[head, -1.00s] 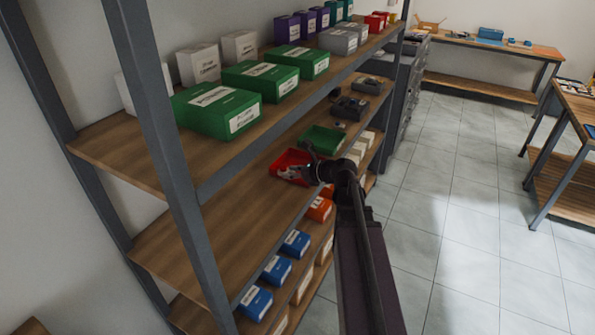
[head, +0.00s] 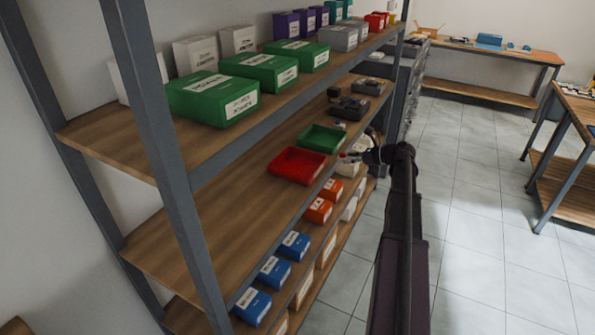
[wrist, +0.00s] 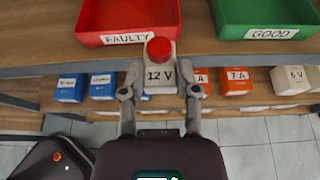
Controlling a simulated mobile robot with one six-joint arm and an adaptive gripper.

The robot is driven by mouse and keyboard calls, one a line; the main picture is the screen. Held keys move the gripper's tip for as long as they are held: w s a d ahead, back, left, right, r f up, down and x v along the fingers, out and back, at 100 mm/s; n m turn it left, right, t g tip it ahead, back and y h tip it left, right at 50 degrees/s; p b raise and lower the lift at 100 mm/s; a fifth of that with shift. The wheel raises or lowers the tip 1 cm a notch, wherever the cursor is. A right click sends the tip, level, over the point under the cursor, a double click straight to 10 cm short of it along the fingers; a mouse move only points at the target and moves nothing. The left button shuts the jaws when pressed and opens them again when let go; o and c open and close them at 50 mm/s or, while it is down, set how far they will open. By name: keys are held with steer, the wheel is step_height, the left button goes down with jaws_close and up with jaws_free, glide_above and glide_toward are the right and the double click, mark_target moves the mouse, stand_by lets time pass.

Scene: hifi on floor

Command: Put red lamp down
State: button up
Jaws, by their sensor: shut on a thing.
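The red lamp (wrist: 158,50) is a red dome on a white block labelled "12 V". My gripper (wrist: 159,88) is shut on the block, one finger on each side, and holds it upright in the wrist view. In the head view my gripper (head: 364,156) is at the front edge of the middle shelf, right of the trays; the lamp is hard to make out there. The red tray (head: 297,165) is labelled "FAULTY" in the wrist view (wrist: 126,40) and looks empty. The green tray (head: 321,138) is labelled "GOOD" in the wrist view (wrist: 268,34).
The middle shelf (head: 215,207) is bare left of the red tray. Blue boxes (head: 274,270) and orange boxes (head: 318,210) stand on the shelf below. Green boxes (head: 212,98) stand on the shelf above. A grey upright (head: 165,150) stands at the front left.

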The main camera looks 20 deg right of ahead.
stand_by(0.3)
steer(key=b, duration=0.1)
glide_above(305, 172)
steer(key=s, duration=0.3)
steer(key=shift+w+f, duration=0.1)
steer(key=shift+f, duration=0.55)
steer(key=shift+w+a, duration=0.1)
steer(key=shift+a, duration=0.2)
steer(key=shift+w+a+f+b, duration=0.1)
steer(key=shift+a+f+b, duration=0.2)
steer(key=shift+f+b, duration=0.45)
step_height(305, 172, down, 2)
steer(key=shift+f+b, duration=0.1)
steer(key=shift+b, duration=1.1)
